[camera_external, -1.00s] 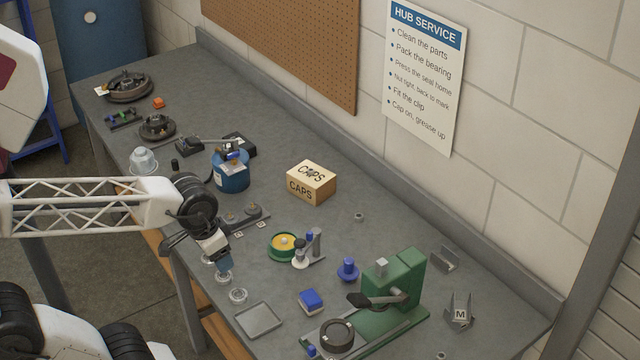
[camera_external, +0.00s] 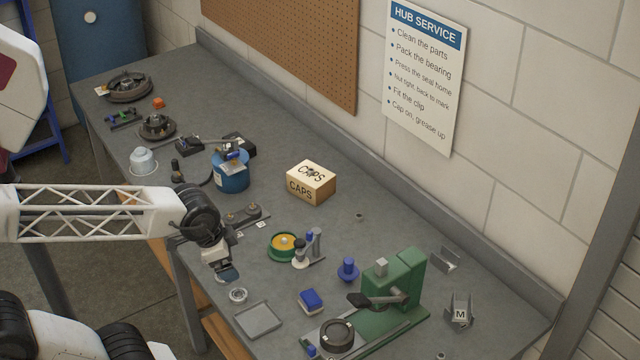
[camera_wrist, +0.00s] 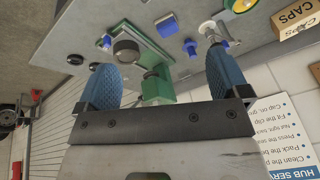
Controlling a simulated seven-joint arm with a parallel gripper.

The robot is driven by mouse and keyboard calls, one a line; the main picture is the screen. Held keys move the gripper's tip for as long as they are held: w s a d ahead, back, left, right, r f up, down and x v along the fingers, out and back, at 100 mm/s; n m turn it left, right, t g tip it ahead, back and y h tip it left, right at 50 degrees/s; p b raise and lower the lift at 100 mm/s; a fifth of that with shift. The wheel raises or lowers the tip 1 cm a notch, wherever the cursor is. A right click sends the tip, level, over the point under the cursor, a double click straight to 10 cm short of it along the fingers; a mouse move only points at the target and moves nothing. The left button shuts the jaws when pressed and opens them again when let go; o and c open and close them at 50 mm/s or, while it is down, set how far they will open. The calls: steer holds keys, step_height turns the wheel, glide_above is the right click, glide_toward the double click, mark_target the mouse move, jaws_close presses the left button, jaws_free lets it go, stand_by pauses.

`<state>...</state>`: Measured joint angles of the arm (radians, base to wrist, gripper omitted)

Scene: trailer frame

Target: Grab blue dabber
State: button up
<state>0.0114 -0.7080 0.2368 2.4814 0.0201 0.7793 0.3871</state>
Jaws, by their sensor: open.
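A blue knobbed piece with a wide round foot (camera_external: 347,269) stands upright on the bench, left of the green press; it looks like the dabber, though I cannot be sure. It also shows in the wrist view (camera_wrist: 190,47), between my fingers and nearer the right one. A white-footed piece with a blue part (camera_external: 301,257) stands beside the green tin of yellow stuff (camera_external: 284,246). A blue block (camera_external: 311,300) lies in front of the knobbed piece. My gripper (camera_external: 228,274) is open and empty, with blue pads, over the bench's front edge, left of these things.
The green press (camera_external: 395,280) stands right of the knobbed piece, its base reaching to the bench front. A shallow grey tray (camera_external: 259,319) and a small ring (camera_external: 238,295) lie near my gripper. The CAPS box (camera_external: 311,183) stands farther back. The bench between them is partly clear.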

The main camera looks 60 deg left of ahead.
steer(key=w+f+m+t, duration=0.3)
steer(key=w+f+m, duration=0.15)
steer(key=m, duration=0.45)
steer(key=m+t+h, duration=0.2)
steer(key=m+t, duration=0.4)
steer(key=m, duration=1.6)
glide_toward(308, 297)
steer(key=shift+x, duration=1.1)
steer(key=shift+w+d+f+m, duration=0.1)
steer(key=shift+w+f+m, duration=0.2)
steer(key=shift+m, duration=0.5)
steer(key=shift+w, duration=0.1)
steer(key=shift+x, duration=1.2)
steer(key=shift+w, duration=0.15)
